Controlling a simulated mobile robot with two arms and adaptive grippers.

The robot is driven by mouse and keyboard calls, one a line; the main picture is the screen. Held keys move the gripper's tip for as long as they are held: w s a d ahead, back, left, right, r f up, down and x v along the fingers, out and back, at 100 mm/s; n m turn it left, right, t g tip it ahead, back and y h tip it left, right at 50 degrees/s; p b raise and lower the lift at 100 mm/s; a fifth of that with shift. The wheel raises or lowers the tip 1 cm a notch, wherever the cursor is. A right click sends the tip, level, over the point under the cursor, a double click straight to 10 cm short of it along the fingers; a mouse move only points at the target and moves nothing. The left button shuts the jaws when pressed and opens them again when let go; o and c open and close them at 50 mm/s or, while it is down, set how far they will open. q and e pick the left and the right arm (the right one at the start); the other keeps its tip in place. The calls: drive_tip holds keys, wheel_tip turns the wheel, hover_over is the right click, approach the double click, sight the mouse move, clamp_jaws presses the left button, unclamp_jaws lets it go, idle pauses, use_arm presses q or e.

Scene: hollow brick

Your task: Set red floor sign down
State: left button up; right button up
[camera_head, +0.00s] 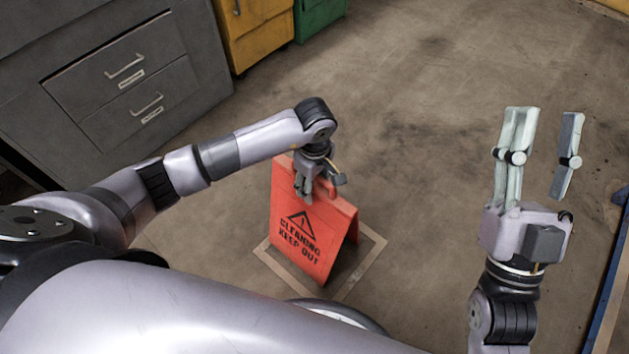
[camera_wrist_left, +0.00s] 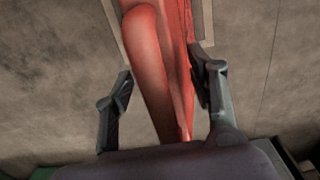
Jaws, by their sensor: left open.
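The red floor sign (camera_head: 305,235), with black "cleaning keep out" lettering and a warning triangle, stands upright with its panels spread on the floor. Its base is inside a pale square outline (camera_head: 372,252). My left gripper (camera_head: 312,188) is at the sign's top edge, partly hiding it. In the left wrist view the red sign (camera_wrist_left: 150,60) runs between the two fingers of my left gripper (camera_wrist_left: 160,68), which are open, one on each side; the right finger is close to or touching the sign. My right gripper (camera_head: 540,150) is open and empty, pointing away at the right.
A grey drawer cabinet (camera_head: 130,85) stands at the upper left, with a yellow cabinet (camera_head: 258,30) and a green one (camera_head: 318,14) beside it. A blue edge (camera_head: 612,265) runs along the far right. The floor (camera_head: 430,90) beyond the sign is clear.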

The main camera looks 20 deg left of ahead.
use_arm(q)
drive_tip(key=shift+r, duration=0.1)
use_arm(e)
drive_tip(key=shift+w, duration=0.1)
use_arm(q)
wheel_tip(320, 180, up, 5)
drive_tip(key=shift+f+p, duration=0.1)
drive_tip(key=shift+p, duration=0.85)
wheel_tip(320, 180, up, 6)
drive_tip(key=shift+r+p, duration=0.15)
drive_tip(key=shift+p, duration=0.75)
drive_tip(key=shift+r, duration=0.4)
use_arm(e)
drive_tip(key=w+d+f+g+h, duration=0.1)
drive_tip(key=w+f+g+h, duration=0.2)
drive_tip(key=f+g, duration=0.7)
drive_tip(key=shift+w+f+h, duration=0.4)
drive_tip(key=shift+w+f, duration=0.3)
drive_tip(key=shift+f, duration=2)
